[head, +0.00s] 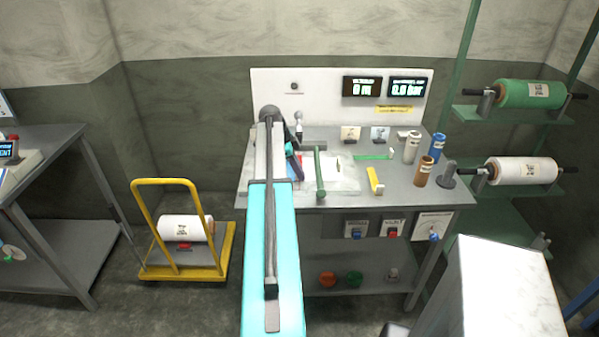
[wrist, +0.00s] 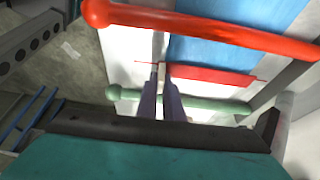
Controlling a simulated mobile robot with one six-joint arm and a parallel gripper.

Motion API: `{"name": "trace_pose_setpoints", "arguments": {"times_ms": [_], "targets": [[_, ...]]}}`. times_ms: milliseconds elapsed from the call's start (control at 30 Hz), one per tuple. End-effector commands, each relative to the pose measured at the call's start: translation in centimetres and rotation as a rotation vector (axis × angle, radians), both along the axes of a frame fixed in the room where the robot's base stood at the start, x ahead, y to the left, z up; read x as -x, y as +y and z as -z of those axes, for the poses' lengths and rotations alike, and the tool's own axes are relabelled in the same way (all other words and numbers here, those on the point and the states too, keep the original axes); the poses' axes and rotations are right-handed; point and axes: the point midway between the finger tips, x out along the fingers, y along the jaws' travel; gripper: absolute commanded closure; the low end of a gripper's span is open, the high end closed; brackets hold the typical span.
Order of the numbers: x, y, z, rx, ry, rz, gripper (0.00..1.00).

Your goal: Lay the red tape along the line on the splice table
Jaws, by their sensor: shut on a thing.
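In the wrist view the red tape (wrist: 212,74) is a flat dark red strip running right from my fingertips. My gripper (wrist: 160,72) is shut on its left end. The strip lies across or just over a blue film band (wrist: 215,50) on the pale splice table; I cannot tell if it touches. A thin red line (wrist: 143,60) shows to the left of the fingertips. In the head view the splice table's pale plate (head: 343,184) sits on a grey bench, and my arm hides its left part and my fingertips.
A green bar (wrist: 190,106) and a thick red bar (wrist: 205,28) cross the wrist view on either side of the tape. The green bar (head: 320,172) stands right of my arm in the head view. A yellow piece (head: 375,181) and brown cylinder (head: 424,171) are further right.

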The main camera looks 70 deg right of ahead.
Motion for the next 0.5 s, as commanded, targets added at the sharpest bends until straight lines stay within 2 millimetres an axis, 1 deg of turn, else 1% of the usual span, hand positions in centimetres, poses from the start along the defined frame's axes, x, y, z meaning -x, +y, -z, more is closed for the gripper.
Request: {"name": "trace_pose_setpoints", "arguments": {"times_ms": [500], "targets": [[-0.01,-0.01,0.73,0.000,0.000,0.000,1.00]]}}
